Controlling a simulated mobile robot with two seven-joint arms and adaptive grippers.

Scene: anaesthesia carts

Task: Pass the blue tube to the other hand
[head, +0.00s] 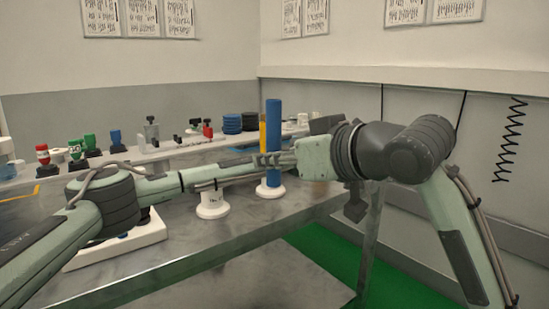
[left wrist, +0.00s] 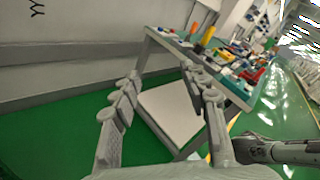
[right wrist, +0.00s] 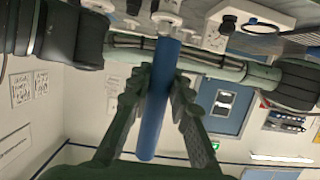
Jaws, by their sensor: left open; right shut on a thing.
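The blue tube (head: 273,118) is upright, its lower end at a white round base (head: 270,192); I cannot tell whether it is lifted clear. My right gripper (head: 274,160) comes from the right and is shut around the tube's middle. In the right wrist view the blue tube (right wrist: 154,110) runs between the fingers of my right gripper (right wrist: 160,85). My left gripper (left wrist: 165,85) is open and empty in the left wrist view, with no tube between its fingers. My left arm reaches toward the tube in the head view, but its fingers are not clearly seen there.
An orange tube (head: 263,136) stands behind the blue one. Another white round base (head: 212,208) stands to the left on the grey table (head: 190,262). Several small bottles and a stack of dark blue discs (head: 232,123) line the back shelf. The table's front right is clear.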

